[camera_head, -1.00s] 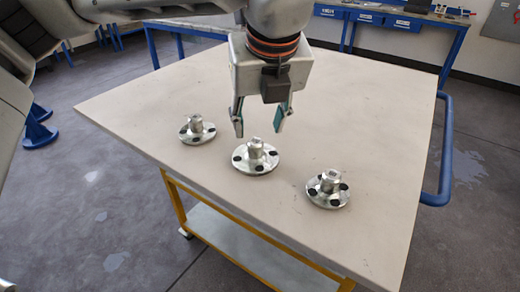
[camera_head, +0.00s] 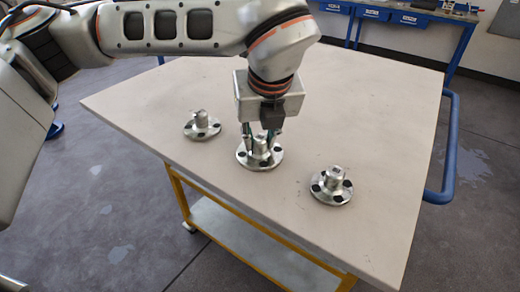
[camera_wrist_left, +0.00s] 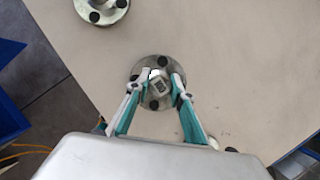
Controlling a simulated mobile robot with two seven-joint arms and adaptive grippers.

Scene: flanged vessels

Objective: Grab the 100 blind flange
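Three round metal flanges with central knobs and dark bolt holes sit on the table: a left one (camera_head: 202,127), a middle one (camera_head: 262,159) and a right one (camera_head: 331,188). I cannot read any size marking, so I cannot tell which is the 100 blind flange. My left gripper (camera_head: 259,138) points down at the middle flange, its fingers on either side of the knob. In the wrist view the fingers (camera_wrist_left: 161,80) straddle the knob of this flange (camera_wrist_left: 157,65), apparently with a little gap. My right gripper is not in view.
The pale table top (camera_head: 350,120) is clear around the flanges. A blue rail (camera_head: 448,150) runs along its right side. Another flange (camera_wrist_left: 100,10) shows at the wrist view's top left. A blue bench (camera_head: 400,18) stands at the back.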

